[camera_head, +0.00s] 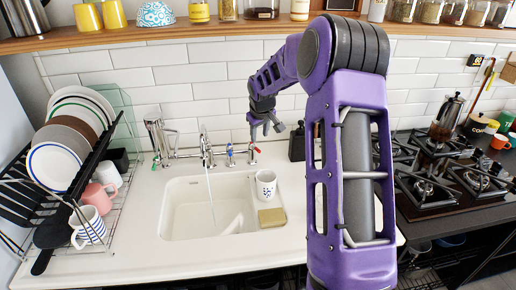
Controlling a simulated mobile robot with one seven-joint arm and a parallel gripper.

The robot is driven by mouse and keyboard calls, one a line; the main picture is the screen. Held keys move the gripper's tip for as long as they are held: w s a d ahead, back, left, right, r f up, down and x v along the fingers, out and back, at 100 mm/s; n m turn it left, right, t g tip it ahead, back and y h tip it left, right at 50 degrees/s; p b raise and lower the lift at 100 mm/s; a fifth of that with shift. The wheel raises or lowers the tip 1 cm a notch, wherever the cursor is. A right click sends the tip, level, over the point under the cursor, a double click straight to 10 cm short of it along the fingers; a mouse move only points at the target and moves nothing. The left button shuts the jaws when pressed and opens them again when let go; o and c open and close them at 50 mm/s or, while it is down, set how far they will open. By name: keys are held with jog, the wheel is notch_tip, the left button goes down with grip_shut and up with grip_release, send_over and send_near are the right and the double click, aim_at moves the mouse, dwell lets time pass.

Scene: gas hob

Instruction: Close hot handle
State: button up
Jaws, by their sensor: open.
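The tap (206,148) stands on the counter behind the sink, against the white tiles. A thin stream of water (211,195) runs from its spout into the sink. A handle with a red mark (252,152) is at the tap's right end. A handle with a blue mark (230,153) is just left of it. My gripper (266,130) is open and empty, pointing down just above and slightly right of the red-marked handle. Whether a finger touches that handle I cannot tell. The red-marked handle's exact turn is too small to tell.
The white sink (175,210) has a patterned cup (266,184) and a sponge (272,217) on its right side. A dark bottle (297,143) stands right of my gripper. A dish rack (120,180) is at left, the gas hob (440,190) at right. A shelf (130,35) runs above.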

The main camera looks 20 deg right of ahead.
aim_at(258, 150)
jog(key=x, duration=0.9)
grip_shut()
